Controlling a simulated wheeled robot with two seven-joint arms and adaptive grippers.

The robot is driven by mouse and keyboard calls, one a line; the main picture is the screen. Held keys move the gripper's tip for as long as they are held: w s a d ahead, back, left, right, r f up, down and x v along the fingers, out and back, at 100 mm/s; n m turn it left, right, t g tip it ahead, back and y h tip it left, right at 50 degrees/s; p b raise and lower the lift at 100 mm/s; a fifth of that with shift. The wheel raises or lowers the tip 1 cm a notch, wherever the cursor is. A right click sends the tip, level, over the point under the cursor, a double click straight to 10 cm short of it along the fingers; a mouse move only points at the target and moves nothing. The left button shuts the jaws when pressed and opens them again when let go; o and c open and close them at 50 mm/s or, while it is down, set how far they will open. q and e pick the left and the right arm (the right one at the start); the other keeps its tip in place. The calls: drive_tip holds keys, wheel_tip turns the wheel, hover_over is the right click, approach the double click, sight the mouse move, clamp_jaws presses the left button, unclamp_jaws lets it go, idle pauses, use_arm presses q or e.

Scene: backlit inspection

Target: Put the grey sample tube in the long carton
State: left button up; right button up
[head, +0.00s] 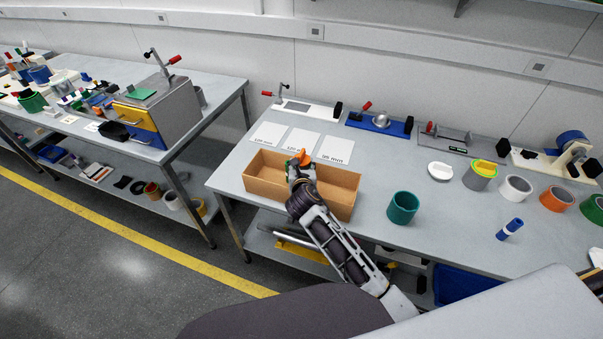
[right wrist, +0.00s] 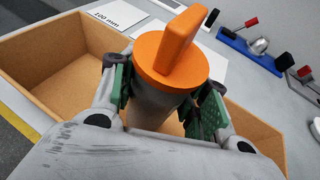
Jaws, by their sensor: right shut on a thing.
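The grey sample tube (right wrist: 155,103) has an orange cap (right wrist: 172,55) with a flat grip on top. My right gripper (right wrist: 165,95) is shut on the tube, its green pads on either side. In the head view, my right gripper (head: 297,168) is over the long carton (head: 338,195), and the orange cap (head: 303,157) shows above it. The open brown carton also shows in the right wrist view (right wrist: 50,50), around and below the gripper. The tube's lower end is hidden, so I cannot tell whether it touches the carton floor. My left gripper is not in view.
White labelled cards (head: 302,141) lie behind the carton. A teal cup (head: 403,208) stands to its right. Toggle clamps on plates, including a blue one (head: 380,123), line the back of the bench. Tape rolls and a blue marker (head: 509,229) are further right.

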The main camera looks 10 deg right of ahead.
drive_tip(key=shift+f, duration=1.35)
drive_tip(key=o, duration=1)
drive_tip(key=shift+f, duration=0.1)
drive_tip(key=shift+v, duration=6.05)
